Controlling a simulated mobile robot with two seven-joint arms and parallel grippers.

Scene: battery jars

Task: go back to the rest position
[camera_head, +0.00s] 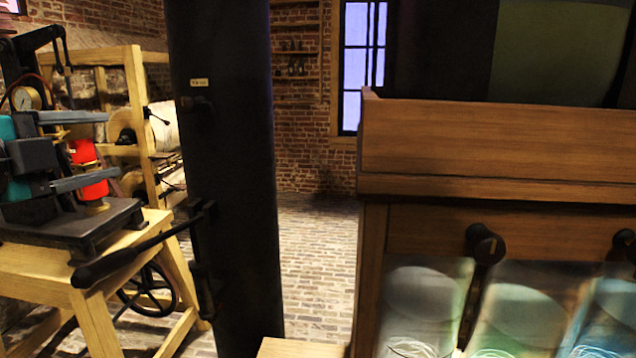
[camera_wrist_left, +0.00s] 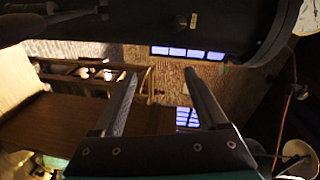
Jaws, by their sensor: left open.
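My left gripper (camera_head: 112,146), teal and dark grey, shows at the left of the head view. Its two grey fingers are spread apart with nothing held between them. A red cylinder (camera_head: 93,184) with a brass-coloured foot appears behind the gap between the fingers, partly covered by them. I cannot tell how far behind it is. In the left wrist view the same gripper (camera_wrist_left: 160,73) has its fingers apart and empty, with the room beyond. My right gripper is not in either view.
A dark column (camera_head: 228,200) with a lever stands right of the gripper. A wooden stand (camera_head: 150,235) bears a black press base (camera_head: 85,225) below the gripper. A wooden cabinet (camera_head: 480,150) and several glass jars (camera_head: 420,310) fill the right. Brick floor (camera_head: 315,255) lies clear between.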

